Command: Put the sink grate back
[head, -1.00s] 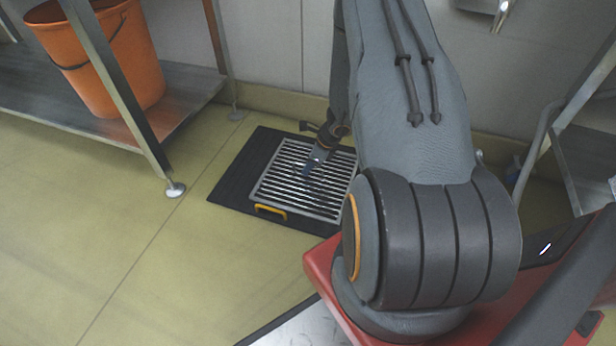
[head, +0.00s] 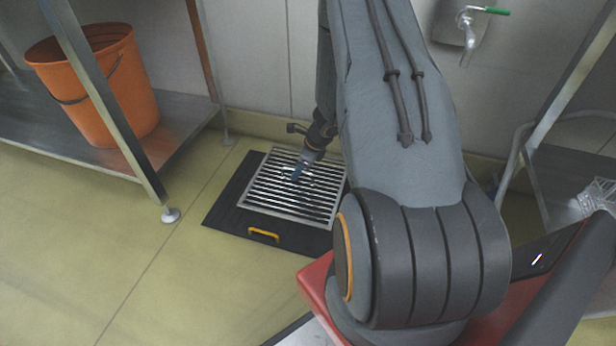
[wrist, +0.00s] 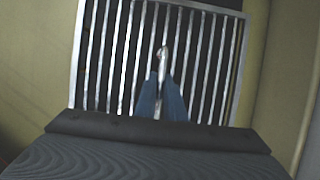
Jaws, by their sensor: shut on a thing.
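The sink grate (head: 258,206) is a pale metal frame with many parallel bars. In the head view it shows over a black panel (head: 225,212) on the floor by the wall. I cannot tell how much gap there is between them. My gripper (head: 297,175) is shut on a bar near the grate's middle. The wrist view shows the blue fingers of my gripper (wrist: 161,82) closed around that bar of the grate (wrist: 120,50). What lies under the grate is mostly hidden.
A yellow handle (head: 263,235) sits at the black panel's near edge. An orange bucket (head: 95,90) stands on a low metal shelf (head: 190,108) at left. The floor (head: 110,240) at front left is clear.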

